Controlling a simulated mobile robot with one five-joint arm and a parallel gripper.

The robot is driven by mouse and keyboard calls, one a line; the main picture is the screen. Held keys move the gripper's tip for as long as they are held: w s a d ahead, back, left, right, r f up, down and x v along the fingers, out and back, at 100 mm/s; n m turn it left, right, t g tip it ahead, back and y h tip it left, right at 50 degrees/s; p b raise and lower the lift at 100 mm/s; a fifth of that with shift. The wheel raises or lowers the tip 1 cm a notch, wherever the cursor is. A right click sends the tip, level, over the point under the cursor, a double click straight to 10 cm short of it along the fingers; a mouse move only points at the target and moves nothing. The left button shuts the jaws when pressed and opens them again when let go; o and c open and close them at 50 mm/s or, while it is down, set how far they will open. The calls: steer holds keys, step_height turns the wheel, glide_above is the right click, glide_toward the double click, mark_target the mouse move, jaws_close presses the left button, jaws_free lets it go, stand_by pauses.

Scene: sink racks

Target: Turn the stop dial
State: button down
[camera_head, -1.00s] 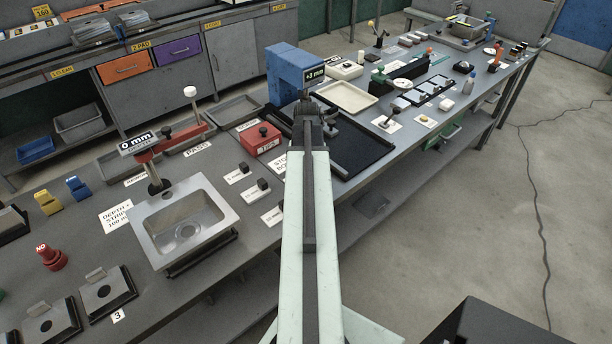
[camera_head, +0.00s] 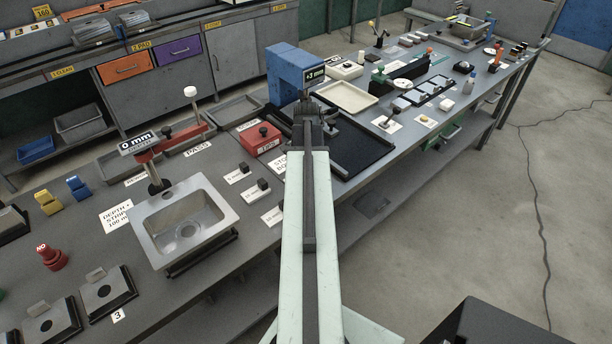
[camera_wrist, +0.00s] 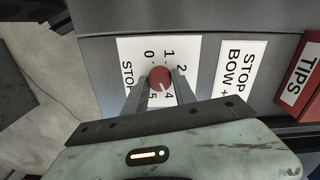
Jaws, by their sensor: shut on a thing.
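The stop dial (camera_wrist: 159,78) shows in the wrist view as a round red knob with a pale pointer mark. The pointer mark lies on the lower side, toward the 4. My gripper (camera_wrist: 160,92) has one finger on each side of the knob and is shut on it. In the head view my gripper (camera_head: 312,112) is at the bench, below the blue stand, and my arm hides the dial.
A "STOP BOW" label (camera_wrist: 233,68) and the red TIPS box (camera_wrist: 303,75) lie to the right of the dial in the wrist view. In the head view the blue stand (camera_head: 290,72) rises behind my gripper, with a black tray (camera_head: 355,145) to the right and a sink (camera_head: 185,222) to the left.

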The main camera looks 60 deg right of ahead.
steer(key=shift+w, duration=0.25)
steer(key=c, duration=1)
jaws_free()
steer(key=shift+a, duration=0.1)
step_height(320, 180, up, 8)
steer(key=p, duration=0.7)
steer(key=shift+p, duration=0.4)
